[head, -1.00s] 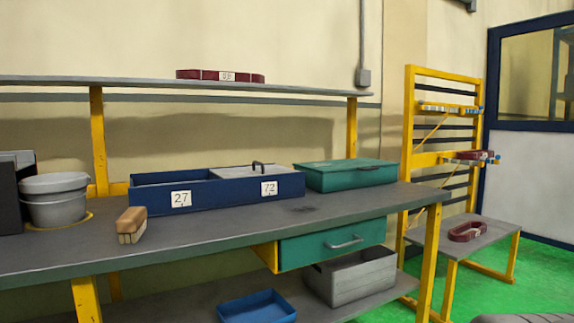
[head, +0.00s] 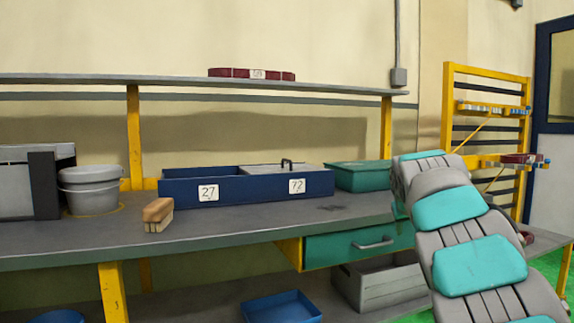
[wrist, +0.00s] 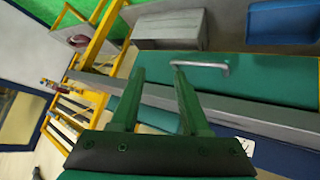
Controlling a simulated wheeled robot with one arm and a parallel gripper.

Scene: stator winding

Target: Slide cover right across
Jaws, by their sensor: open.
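A long blue box (head: 250,190) stands on the bench, with label 27 on its left half and label 72 on its right half. A grey cover (head: 265,170) with a black handle (head: 286,162) lies over the right half. The left half is uncovered. My arm shows at the right of the head view, but its gripper is not visible there. In the wrist view my gripper (wrist: 158,71) is open, its two green fingers apart with nothing between them. It points toward the bench's front side, away from the cover.
A green lidded box (head: 358,177) is right of the blue box, partly behind my arm. A wooden brush (head: 158,214) and grey buckets (head: 91,190) are to the left. The green drawer (head: 345,246) is below, its handle (wrist: 200,65) near my fingers in the wrist view.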

